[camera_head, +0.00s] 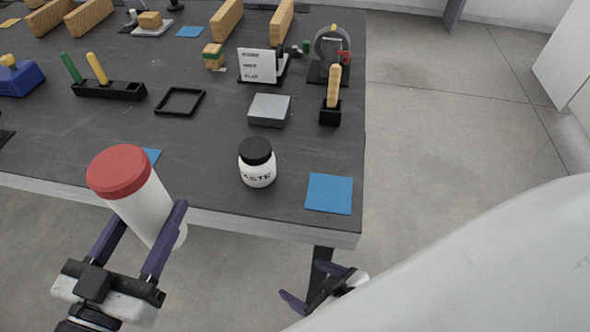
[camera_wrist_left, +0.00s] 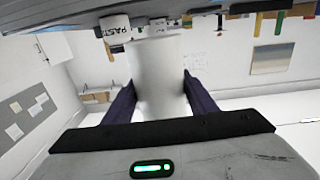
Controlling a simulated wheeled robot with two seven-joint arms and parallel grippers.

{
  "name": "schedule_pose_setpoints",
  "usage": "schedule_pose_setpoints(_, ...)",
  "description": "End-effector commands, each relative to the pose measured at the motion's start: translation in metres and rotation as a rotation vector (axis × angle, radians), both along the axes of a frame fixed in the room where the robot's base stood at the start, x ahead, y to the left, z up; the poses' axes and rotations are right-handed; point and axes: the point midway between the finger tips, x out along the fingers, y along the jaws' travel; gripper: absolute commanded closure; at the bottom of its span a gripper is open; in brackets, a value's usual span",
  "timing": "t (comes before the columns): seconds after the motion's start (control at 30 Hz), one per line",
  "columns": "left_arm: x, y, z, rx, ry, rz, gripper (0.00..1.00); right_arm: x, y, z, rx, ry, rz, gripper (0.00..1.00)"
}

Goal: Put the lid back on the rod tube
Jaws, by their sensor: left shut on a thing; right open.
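The rod tube (camera_head: 152,212) is a white cylinder at the lower left of the head view, in front of the table's front edge. A red lid (camera_head: 120,170) sits over its upper end; I cannot tell how firmly it is seated. My left gripper (camera_head: 150,222) is shut on the white body, one purple finger on each side. The tube leans to the upper left in the head view. In the left wrist view the white tube (camera_wrist_left: 158,75) stands between the fingers, and the red lid does not show. My right gripper (camera_head: 313,286) is open and empty beside the table's front right corner.
A white paste jar (camera_head: 257,172) with a black lid stands near the front edge. A blue square (camera_head: 329,193) lies to its right. A grey block (camera_head: 269,109), a black frame (camera_head: 180,101) and a handled tool in a black holder (camera_head: 331,112) are behind.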

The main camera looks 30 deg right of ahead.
Motion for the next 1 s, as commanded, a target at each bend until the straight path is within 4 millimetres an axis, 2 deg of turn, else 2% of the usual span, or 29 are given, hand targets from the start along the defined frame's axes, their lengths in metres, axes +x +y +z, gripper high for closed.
schedule_pose_setpoints(0.23, -0.001, 0.001, 0.008, -0.007, -0.005, 0.025, 0.88, 0.0, -0.001, 0.0, -0.001, 0.0, -0.001, 0.22)
schedule_pose_setpoints(0.37, -0.003, 0.011, 0.017, -0.011, -0.001, 0.104, 0.88, 0.0, -0.001, 0.0, -0.001, 0.0, -0.001, 0.22)
schedule_pose_setpoints(0.57, -0.007, 0.054, 0.02, -0.009, 0.008, 0.324, 0.88, 0.001, -0.001, 0.001, -0.002, 0.0, -0.001, 0.22)
schedule_pose_setpoints(0.8, -0.024, 0.119, 0.003, -0.003, 0.007, 0.586, 0.88, 0.001, -0.001, 0.001, -0.002, 0.0, -0.001, 0.22)
schedule_pose_setpoints(1.0, -0.037, 0.148, -0.007, 0.0, 0.0, 0.688, 0.88, 0.001, -0.001, 0.001, -0.002, 0.0, -0.001, 0.22)
